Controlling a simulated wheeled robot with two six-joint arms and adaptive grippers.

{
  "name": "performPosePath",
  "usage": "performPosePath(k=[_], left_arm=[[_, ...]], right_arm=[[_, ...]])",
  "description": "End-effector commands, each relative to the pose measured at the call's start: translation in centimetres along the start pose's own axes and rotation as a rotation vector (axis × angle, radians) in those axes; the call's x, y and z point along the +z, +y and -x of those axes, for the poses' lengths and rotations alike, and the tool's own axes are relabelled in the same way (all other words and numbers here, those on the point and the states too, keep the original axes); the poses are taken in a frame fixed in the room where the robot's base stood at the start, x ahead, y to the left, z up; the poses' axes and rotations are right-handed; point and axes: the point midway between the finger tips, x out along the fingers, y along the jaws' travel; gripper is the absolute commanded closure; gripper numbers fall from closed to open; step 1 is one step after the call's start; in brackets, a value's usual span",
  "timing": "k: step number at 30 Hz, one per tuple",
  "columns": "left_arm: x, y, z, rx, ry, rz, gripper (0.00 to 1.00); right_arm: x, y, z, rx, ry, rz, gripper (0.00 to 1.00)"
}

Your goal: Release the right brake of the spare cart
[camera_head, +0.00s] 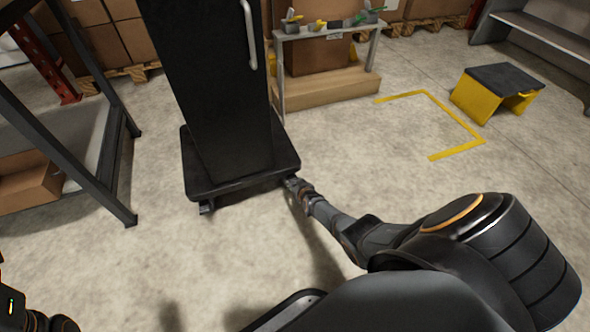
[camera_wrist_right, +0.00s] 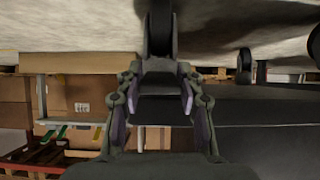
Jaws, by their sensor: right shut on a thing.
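The spare cart (camera_head: 235,172) is a tall black cart with a pale vertical handle and a low dark base. My right gripper (camera_head: 296,187) reaches low to the base's near right corner. In the right wrist view, which looks upside down, a dark caster wheel (camera_wrist_right: 160,28) stands just beyond my right gripper (camera_wrist_right: 161,78). The fingers are closed on a small dark piece, the right brake (camera_wrist_right: 160,86), beside that wheel. The brake's exact angle is hard to tell. The left gripper is not in view; only part of my left arm shows at the lower left.
A dark-framed rack (camera_head: 75,150) with a cardboard box stands at left. A small bench (camera_head: 330,32) with coloured items is behind the cart. A yellow step stool (camera_head: 495,92) is at right, near a yellow floor marking (camera_head: 455,137). Concrete floor around the cart's front is clear.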

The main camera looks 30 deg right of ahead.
Motion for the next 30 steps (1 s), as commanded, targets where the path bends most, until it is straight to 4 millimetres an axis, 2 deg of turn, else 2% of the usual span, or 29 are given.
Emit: performPosePath(k=[6,7,12,30], left_arm=[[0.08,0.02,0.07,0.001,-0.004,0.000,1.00],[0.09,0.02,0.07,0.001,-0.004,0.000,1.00],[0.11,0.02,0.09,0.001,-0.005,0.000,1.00],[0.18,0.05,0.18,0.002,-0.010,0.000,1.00]], right_arm=[[0.07,-0.01,0.00,0.000,-0.002,0.000,1.00],[0.07,-0.01,0.00,0.000,-0.002,-0.001,0.61],[0.05,-0.01,0.00,0.000,-0.001,0.000,0.40],[0.03,0.00,0.00,0.000,0.000,0.000,0.40]])
